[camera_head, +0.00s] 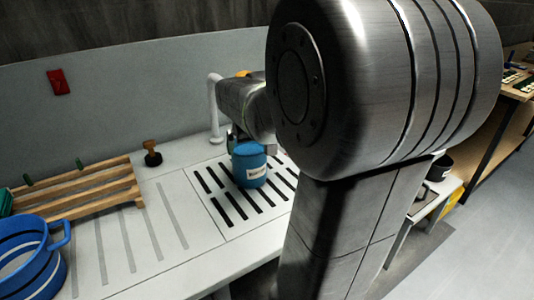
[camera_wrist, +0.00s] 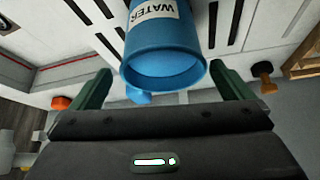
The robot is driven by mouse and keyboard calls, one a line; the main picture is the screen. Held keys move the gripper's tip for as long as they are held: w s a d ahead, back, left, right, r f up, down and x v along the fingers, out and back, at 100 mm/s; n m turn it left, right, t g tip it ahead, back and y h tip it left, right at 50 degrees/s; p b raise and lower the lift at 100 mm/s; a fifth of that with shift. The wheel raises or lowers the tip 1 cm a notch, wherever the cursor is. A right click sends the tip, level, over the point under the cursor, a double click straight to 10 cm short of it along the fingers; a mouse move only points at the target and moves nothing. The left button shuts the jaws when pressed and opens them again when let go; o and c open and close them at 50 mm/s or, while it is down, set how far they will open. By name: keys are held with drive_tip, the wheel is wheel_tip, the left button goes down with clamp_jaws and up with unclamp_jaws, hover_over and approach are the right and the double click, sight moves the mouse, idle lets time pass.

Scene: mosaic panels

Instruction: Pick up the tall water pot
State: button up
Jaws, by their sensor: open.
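The blue water pot (camera_head: 249,165) stands on the slotted drain area of the white counter in the head view. In the wrist view the pot (camera_wrist: 166,60) shows its white label reading WATER and its round rim. My gripper (camera_wrist: 165,90) is open, with one green finger on each side of the pot's rim. A gap shows between the pot and each finger in the picture. In the head view my arm hides most of my gripper, behind the pot.
A blue banded bucket (camera_head: 32,262) and a wooden rack (camera_head: 85,190) stand at the left. A wooden-handled stamp-like object (camera_head: 152,154) and a white upright pipe (camera_head: 214,108) are near the wall. The slotted counter (camera_head: 190,238) is clear in front of the pot.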

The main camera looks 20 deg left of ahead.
sight(249, 152)
drive_tip(key=shift+x, duration=3.45)
drive_tip(key=shift+s+a+r, duration=0.1)
drive_tip(key=shift+a, duration=0.05)
drive_tip(key=c, duration=1.4)
drive_tip(key=shift+r, duration=0.3)
